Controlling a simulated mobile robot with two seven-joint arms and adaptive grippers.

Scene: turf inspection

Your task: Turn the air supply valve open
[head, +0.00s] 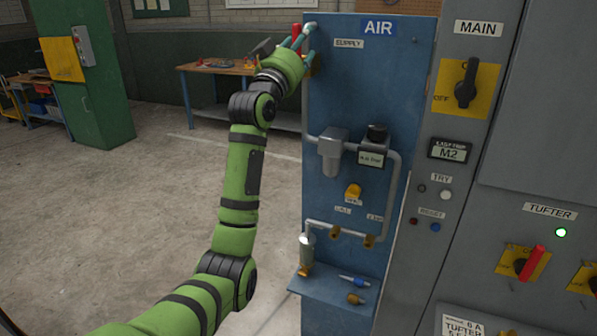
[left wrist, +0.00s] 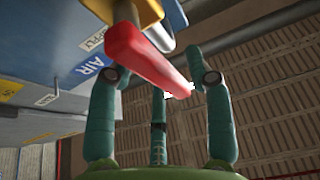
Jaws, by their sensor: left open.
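The air supply valve has a red lever (head: 296,32) at the top left of the blue AIR panel (head: 400,75), beside the SUPPLY label (head: 349,43). In the head view the lever looks roughly upright and is partly hidden by my fingers. My left gripper (head: 303,42) is at the lever with its green fingers spread. In the left wrist view the red lever (left wrist: 145,62) runs from a yellow valve body (left wrist: 137,12) into the space between the open fingers (left wrist: 160,85). I cannot tell whether any finger touches it. My right gripper is not in view.
A pipe (head: 305,105) runs down the panel's left edge to a regulator (head: 333,150). A small shelf (head: 335,292) juts out at the panel's bottom. The grey MAIN cabinet (head: 455,120) stands to the right. The floor (head: 160,230) on the left is clear; a workbench (head: 215,68) stands behind.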

